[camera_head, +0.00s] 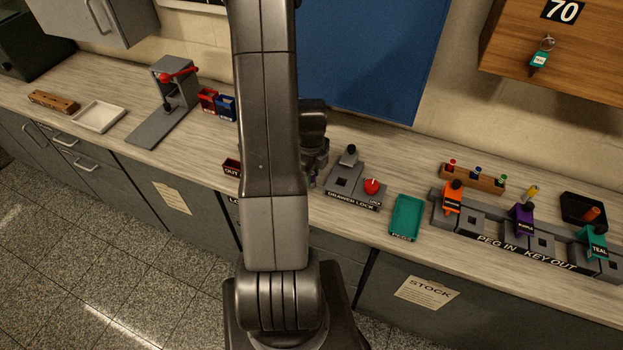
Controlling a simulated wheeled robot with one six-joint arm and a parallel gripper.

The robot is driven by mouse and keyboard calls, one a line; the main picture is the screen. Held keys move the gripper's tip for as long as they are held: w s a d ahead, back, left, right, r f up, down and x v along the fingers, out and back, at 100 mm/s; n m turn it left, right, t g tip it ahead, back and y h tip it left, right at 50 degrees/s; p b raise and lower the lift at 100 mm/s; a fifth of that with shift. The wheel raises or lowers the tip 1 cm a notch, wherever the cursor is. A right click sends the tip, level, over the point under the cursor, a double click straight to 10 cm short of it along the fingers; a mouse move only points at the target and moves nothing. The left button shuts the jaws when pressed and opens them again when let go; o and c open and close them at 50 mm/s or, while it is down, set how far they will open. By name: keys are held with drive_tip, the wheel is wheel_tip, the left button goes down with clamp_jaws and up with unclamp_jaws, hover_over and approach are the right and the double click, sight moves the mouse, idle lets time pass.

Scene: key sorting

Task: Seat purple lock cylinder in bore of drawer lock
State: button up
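The drawer lock (357,197) is a grey block on the counter, right of my arm, with a dark square opening, a grey post with a dark top and a red knob. No other purple cylinder shows. My gripper (312,178) is low over the counter just left of the drawer lock, mostly hidden behind my arm. Its fingers and anything between them cannot be made out.
A teal tray (406,217) lies between the drawer lock and the rack (480,225). Orange (452,197) and teal (593,241) pieces stand in the rack, with a wooden peg block (472,179) behind. A lever press (170,100) and white tray (98,116) stand left.

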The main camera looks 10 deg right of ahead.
drive_tip(key=shift+c, duration=0.5)
clamp_jaws()
drive_tip(key=shift+r, duration=0.15)
